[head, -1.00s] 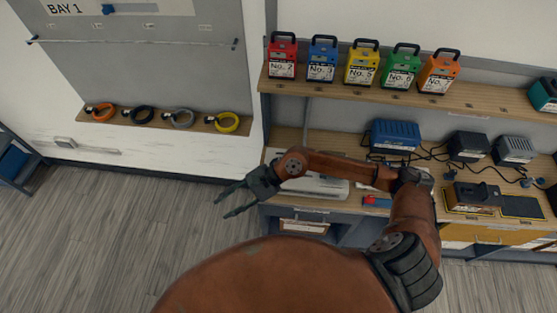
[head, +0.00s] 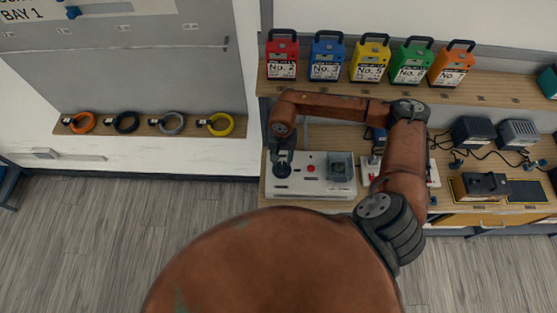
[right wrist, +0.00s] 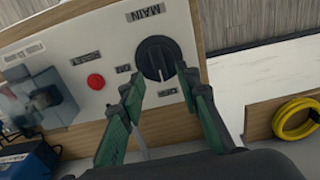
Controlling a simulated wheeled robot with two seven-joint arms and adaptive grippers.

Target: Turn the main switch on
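The main switch is a round black knob (right wrist: 158,58) with a raised ridge, on a light panel (right wrist: 100,45) marked MAIN. One side label reads ON; the ridge runs roughly toward the label nearest my gripper, which seems to read OFF. In the head view the panel (head: 311,191) lies on the bench, and the knob (head: 283,171) is partly under my right gripper (head: 282,158). In the right wrist view my right gripper (right wrist: 157,82) is open, its green fingers spread toward both sides of the knob. Contact cannot be told. My left gripper is out of view.
A red button (right wrist: 96,81) and a grey boxed part (right wrist: 40,98) sit on the same panel. A shelf (head: 480,95) with several coloured battery packs is above the bench. A yellow cable coil (head: 220,124) lies on the ledge to the left.

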